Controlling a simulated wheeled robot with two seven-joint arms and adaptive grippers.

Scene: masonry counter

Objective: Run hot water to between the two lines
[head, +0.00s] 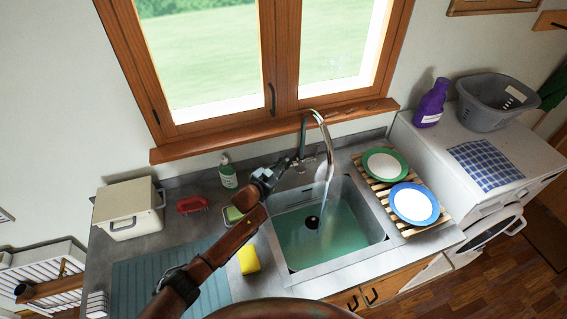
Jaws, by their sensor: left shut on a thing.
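The chrome tap (328,140) arches over the sink below the window. A stream of water (326,192) falls from its spout, with a pale haze around it. The sink (377,212) holds greenish water (345,234), and a dark round drain shows through it. I cannot make out the two lines on the sink wall. My left gripper (284,167) reaches up to the left side of the tap's base, shut at what seems to be the tap's lever; the gripper mostly hides it. My right gripper is out of view.
A green-and-white sponge holder (233,214) and yellow sponge (249,260) lie left of the sink, near my arm. A soap bottle (228,173), red brush (191,204) and cream bin (128,206) stand behind. Plates (414,204) lie on a wooden rack (381,188) at right.

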